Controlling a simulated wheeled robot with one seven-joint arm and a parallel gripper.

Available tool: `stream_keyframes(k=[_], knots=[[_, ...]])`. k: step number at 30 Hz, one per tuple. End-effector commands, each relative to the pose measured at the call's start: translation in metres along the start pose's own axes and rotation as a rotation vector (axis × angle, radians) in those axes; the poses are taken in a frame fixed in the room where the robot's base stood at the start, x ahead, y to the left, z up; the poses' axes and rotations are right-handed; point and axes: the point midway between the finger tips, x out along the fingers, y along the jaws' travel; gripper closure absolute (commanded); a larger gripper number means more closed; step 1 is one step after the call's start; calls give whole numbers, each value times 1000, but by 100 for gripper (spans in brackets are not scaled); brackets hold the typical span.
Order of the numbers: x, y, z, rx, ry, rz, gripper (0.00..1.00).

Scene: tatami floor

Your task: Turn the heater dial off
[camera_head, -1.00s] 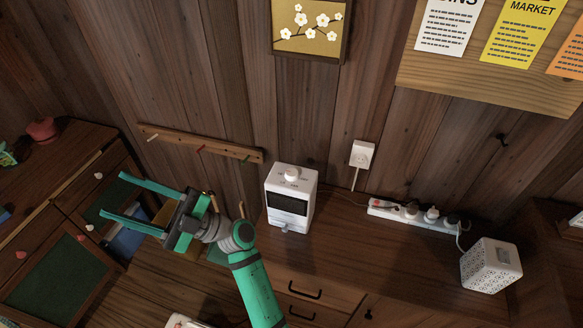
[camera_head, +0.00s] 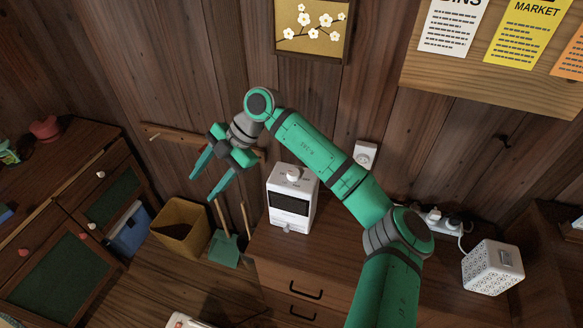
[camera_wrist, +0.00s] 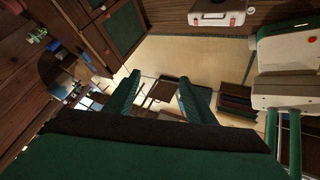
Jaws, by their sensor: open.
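The heater (camera_head: 290,198) is a small white upright box with a dark front window. It stands on top of the wooden drawer cabinet against the wall. A round white dial (camera_head: 293,174) is on its top face, and a small knob shows low on its front. My gripper (camera_head: 201,188) is open and empty, in the air to the left of the heater and apart from it, fingers pointing down and left. The wrist view shows both green fingers (camera_wrist: 157,82) spread, with floor and furniture beyond. Neither heater nor dial can be made out there.
A wall peg rail (camera_head: 185,137) is behind my gripper. A wall outlet (camera_head: 366,154), a power strip (camera_head: 436,217) partly behind my arm, and a white patterned cube (camera_head: 491,267) are to the right. A bin (camera_head: 182,228) and a green dustpan (camera_head: 225,249) stand below left.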

Motion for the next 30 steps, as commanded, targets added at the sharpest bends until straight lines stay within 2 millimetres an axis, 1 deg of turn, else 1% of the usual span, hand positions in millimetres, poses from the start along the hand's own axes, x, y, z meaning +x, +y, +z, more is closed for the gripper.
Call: stream_keyframes(k=[1, 2, 3, 5, 6, 8, 9, 12, 15, 18, 20, 23, 30], knots=[[-20, -6, 20, 43, -86, -38, 50], [-32, -10, 30, 70, -134, -60, 50], [-48, -16, 45, 110, -200, -90, 50], [-73, -26, 64, 170, -296, -128, 50], [-91, -32, 76, 210, -357, -149, 50], [-117, -41, 90, 266, -442, -177, 50], [-134, -47, 98, 303, -494, -192, 50], [-168, -58, 112, 375, -598, -219, 50], [-191, -66, 119, 424, -664, -234, 50], [-202, -70, 123, 448, -696, -240, 50], [-202, -72, 125, 454, -702, -241, 50], [-194, -76, 131, 455, -702, -243, 50], [-163, -91, 153, 454, -698, -241, 50]])
